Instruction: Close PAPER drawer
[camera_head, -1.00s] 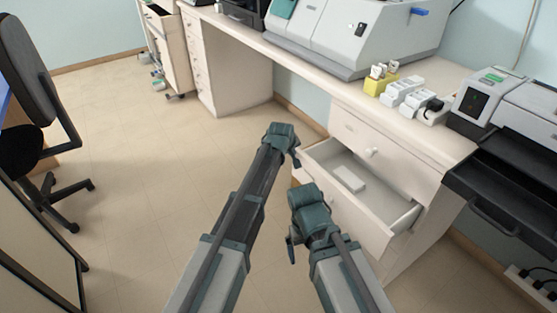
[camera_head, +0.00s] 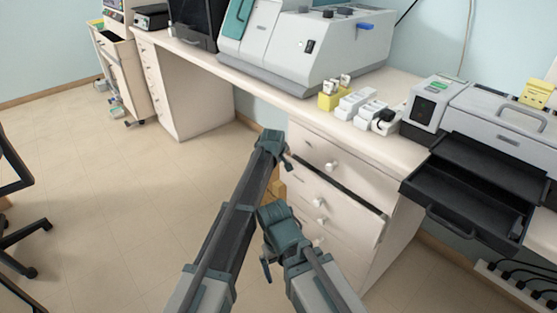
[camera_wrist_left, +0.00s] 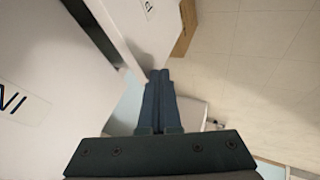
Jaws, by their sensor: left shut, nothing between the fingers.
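A white drawer (camera_head: 345,208) in the desk's drawer unit stands slightly open, with a dark gap along its top edge. A round knob (camera_head: 318,202) is on its front. My left gripper (camera_head: 286,161) is shut and empty at the far end of this drawer front; I cannot tell if it touches. In the left wrist view its closed fingers (camera_wrist_left: 160,73) point at a white panel (camera_wrist_left: 143,35) with a partly cut-off label. My right gripper (camera_head: 267,268) hangs in front of the lower drawers, its jaws unclear. The word PAPER is not readable.
A shut drawer with a knob (camera_head: 332,167) sits above. A black printer tray (camera_head: 465,190) juts out at the right. A yellow holder (camera_head: 332,97) and white blocks stand on the desktop (camera_head: 290,103). The floor (camera_head: 110,220) at left is clear up to a chair.

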